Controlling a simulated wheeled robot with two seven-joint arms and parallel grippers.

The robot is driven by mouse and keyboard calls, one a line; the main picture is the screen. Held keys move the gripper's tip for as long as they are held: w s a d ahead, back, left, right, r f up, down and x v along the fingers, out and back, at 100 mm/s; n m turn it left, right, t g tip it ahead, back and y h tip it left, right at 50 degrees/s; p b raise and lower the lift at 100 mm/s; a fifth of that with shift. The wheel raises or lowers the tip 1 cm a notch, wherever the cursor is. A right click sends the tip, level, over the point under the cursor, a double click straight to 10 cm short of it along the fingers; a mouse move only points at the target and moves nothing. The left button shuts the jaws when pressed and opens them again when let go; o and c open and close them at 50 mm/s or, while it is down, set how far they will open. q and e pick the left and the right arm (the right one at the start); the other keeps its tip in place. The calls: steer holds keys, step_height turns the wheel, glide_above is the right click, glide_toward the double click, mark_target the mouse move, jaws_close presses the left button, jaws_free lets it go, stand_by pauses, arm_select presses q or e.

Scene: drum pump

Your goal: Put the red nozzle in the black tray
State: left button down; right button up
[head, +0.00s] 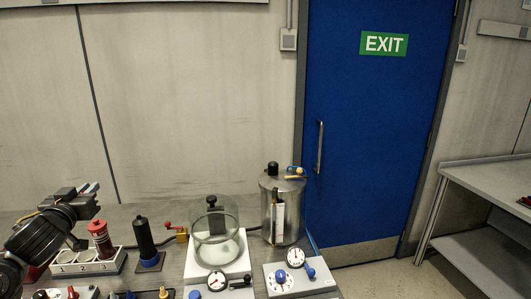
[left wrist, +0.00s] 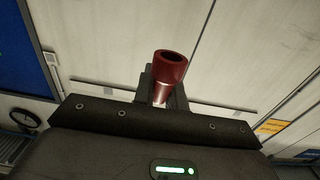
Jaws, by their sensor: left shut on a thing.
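My left gripper (head: 88,196) is at the left of the head view, raised above the bench. In the left wrist view its jaws (left wrist: 160,92) are shut on the red nozzle (left wrist: 171,66), a dark red tube with a round open end. The nozzle cannot be made out clearly in the head view. A black tray-like piece (head: 142,294) shows at the bottom edge of the head view, mostly cut off, so I cannot tell whether it is the black tray. My right gripper is not in view.
A white numbered rack (head: 88,263) with a red bottle (head: 99,238) stands below the gripper. To its right are a black cylinder (head: 146,240), a glass chamber (head: 214,232), a metal drum (head: 284,212) and a dial box (head: 290,281). The air above the bench is clear.

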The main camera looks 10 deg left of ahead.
arm_select(q)
steer(key=d+f+m+h, duration=0.3)
steer(key=d+h, duration=0.2)
steer(key=d, duration=0.4)
steer(key=d+f+m+h, duration=0.3)
steer(key=d+h, duration=0.1)
steer(key=d, duration=0.5)
steer(key=s+d+f+n+y, duration=0.1)
steer(key=s+d+f, duration=0.3)
steer(key=d, duration=0.3)
steer(key=s+d+f+n+t+y, duration=0.1)
steer(key=s+d+f+y, duration=0.1)
steer(key=d+f, duration=0.4)
steer(key=shift+s+d, duration=0.9)
steer(key=shift+d, duration=0.05)
